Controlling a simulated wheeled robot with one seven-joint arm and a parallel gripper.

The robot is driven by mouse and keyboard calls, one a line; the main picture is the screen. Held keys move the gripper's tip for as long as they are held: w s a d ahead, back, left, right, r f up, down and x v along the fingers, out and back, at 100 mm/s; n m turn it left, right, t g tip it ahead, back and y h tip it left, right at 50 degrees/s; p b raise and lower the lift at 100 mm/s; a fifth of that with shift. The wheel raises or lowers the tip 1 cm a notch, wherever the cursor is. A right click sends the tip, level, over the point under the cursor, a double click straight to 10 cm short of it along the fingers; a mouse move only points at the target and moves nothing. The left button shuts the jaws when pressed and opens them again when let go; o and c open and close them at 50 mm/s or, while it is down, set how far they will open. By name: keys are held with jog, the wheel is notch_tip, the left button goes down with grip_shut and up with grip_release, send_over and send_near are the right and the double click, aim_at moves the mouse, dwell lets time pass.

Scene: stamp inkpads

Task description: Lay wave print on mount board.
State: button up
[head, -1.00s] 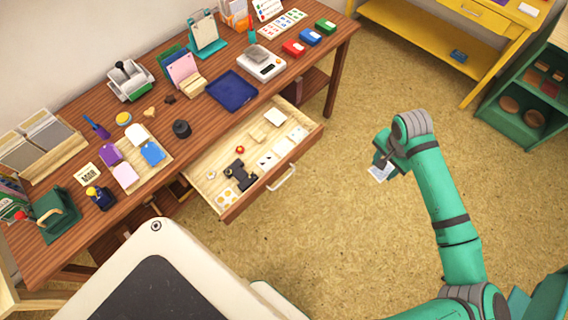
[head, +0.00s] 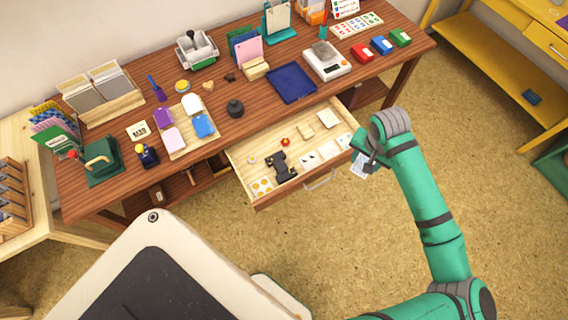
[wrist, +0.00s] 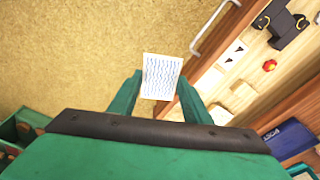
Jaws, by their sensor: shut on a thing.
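The wave print (wrist: 162,70) is a small white card with rows of blue wavy lines. My gripper (wrist: 159,88) is shut on it, with a finger at each side edge. In the head view my gripper (head: 364,158) holds the print (head: 361,171) over the floor, just right of the open drawer's front. I cannot tell for certain which thing is the mount board. A pale board (head: 178,148) with purple, white, pink and blue tags lies on the desk.
The open drawer (head: 243,176) juts from the wooden desk (head: 113,195) and holds cards, a black object and a red knob. A blue tray (head: 291,83), a scale (head: 327,63) and a black round weight (head: 235,108) stand on the desk. Bare floor lies right of the drawer.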

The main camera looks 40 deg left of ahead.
jog(key=s+a+r+n+g+y, duration=0.1)
jog(key=s+a+r+n, duration=0.1)
jog(key=s+a+n, duration=0.55)
jog(key=s+a+r+n, duration=0.25)
jog(key=s+n, duration=0.25)
jog(key=s, duration=0.5)
send_over(281, 166)
jog(key=d, duration=0.1)
jog(key=shift+n, duration=0.25)
jog(key=f, duration=0.9)
jog(key=shift+s+d+f, duration=0.15)
jog(key=shift+s+f, duration=0.1)
jog(key=shift+w+a+f, duration=0.25)
jog(key=shift+a+f, duration=0.2)
jog(key=shift+f, duration=1.75)
jog(key=shift+f, duration=0.1)
jog(key=o, duration=1.1)
